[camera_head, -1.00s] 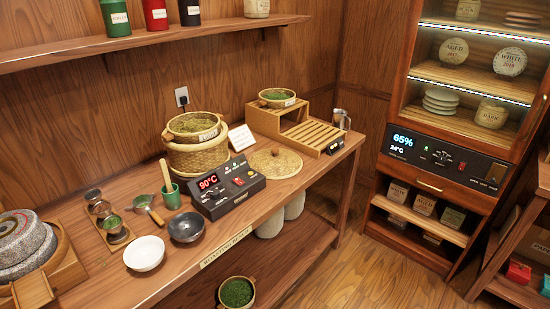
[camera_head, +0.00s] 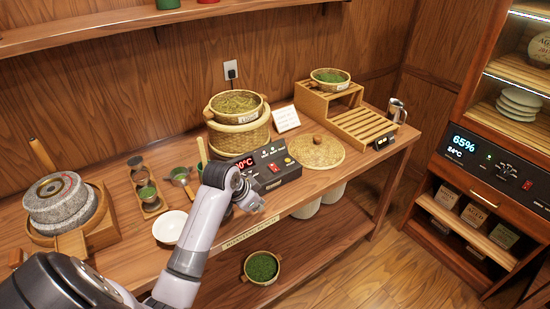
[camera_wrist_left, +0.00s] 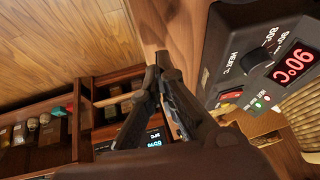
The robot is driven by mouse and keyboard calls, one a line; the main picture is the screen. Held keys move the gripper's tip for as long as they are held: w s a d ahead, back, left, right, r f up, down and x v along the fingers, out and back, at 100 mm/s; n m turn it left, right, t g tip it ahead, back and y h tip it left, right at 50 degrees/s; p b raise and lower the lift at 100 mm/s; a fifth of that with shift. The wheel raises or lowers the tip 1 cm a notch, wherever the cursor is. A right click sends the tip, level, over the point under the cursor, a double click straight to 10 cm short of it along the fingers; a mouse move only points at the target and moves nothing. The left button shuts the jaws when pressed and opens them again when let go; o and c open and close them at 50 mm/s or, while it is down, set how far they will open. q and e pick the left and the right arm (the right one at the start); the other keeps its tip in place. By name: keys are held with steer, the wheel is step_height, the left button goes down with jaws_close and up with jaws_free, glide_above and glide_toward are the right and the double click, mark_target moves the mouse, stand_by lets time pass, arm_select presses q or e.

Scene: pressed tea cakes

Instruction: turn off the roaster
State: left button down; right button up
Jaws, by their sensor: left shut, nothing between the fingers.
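The roaster's black control box (camera_head: 284,175) stands on the bench with a lit red display (camera_head: 243,162), partly hidden by my left arm. In the left wrist view, its display (camera_wrist_left: 295,63) reads 90°C, beside a HEAT °C knob (camera_wrist_left: 256,60), a red switch (camera_wrist_left: 231,97) and small lights, one green and one reddish. My left gripper (camera_head: 258,204) is in front of the box, near the bench's front edge. In the wrist view its fingers (camera_wrist_left: 165,78) are together and empty, apart from the switch. My right gripper is not in view.
A woven roasting basket (camera_head: 240,140) stands behind the box. A round woven lid (camera_head: 315,152) and slatted stand (camera_head: 365,127) are to the right. A white bowl (camera_head: 170,227) and stone mill (camera_head: 60,203) are left. A display cabinet (camera_head: 480,170) stands far right.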

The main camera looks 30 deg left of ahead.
mark_target(272, 168)
arm_select(q)
steer(key=w+a+r+t+h, duration=0.1)
steer(key=w+a+r, duration=0.2)
steer(key=w+r, duration=0.2)
steer(key=w+a+r+t+h, duration=0.1)
steer(key=w+a+r, duration=0.3)
steer(key=r, duration=0.4)
steer(key=shift+w+a+r+m+t, duration=0.25)
steer(key=shift+w+a+m+t, duration=0.05)
steer(key=shift+w+m+t, duration=0.1)
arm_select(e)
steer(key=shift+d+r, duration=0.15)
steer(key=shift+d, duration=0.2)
